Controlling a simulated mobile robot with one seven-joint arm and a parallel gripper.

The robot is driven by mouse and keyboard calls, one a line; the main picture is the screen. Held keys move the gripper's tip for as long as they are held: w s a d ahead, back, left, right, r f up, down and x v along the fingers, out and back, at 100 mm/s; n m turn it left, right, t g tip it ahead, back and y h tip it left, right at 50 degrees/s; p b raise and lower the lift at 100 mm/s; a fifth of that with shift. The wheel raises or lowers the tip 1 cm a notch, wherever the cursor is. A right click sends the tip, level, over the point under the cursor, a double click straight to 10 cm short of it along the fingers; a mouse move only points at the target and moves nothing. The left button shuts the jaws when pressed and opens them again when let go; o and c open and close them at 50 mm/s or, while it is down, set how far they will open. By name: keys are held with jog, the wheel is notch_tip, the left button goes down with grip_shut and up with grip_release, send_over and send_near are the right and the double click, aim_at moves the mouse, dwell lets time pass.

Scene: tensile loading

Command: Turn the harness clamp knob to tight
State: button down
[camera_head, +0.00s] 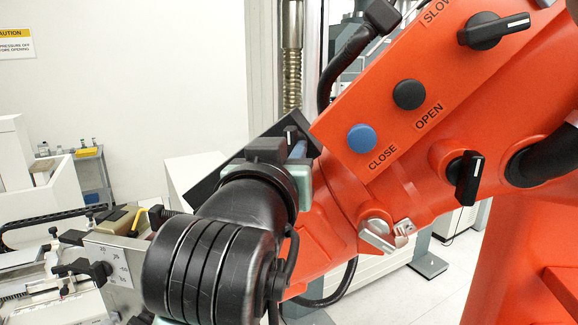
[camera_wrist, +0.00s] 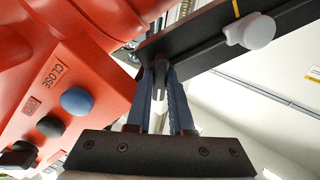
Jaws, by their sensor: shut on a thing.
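My gripper shows in the wrist view (camera_wrist: 160,72), its two blue fingers closed around a narrow grey knob (camera_wrist: 159,92), which I take to be the harness clamp knob. The knob is on a dark bar (camera_wrist: 215,42), and the fingers hide much of it. In the head view my gripper (camera_head: 298,152) reaches that dark bar (camera_head: 215,172) from the front. The grey knob top (camera_head: 290,132) shows beside the blue fingers. I see no readable tight mark, so its turn angle is unclear.
The orange machine has a blue CLOSE button (camera_head: 362,138), a black OPEN button (camera_head: 409,94) and a black lever knob (camera_head: 466,178) close to the right of my wrist. A white round knob (camera_wrist: 250,31) is on the same bar. A workbench with fixtures (camera_head: 100,255) stands left.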

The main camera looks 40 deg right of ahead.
jog(key=shift+m+b, duration=4.8)
jog(key=shift+m, duration=3.4)
jog(key=c, duration=0.8)
grip_release()
jog(key=shift+s+a, duration=0.1)
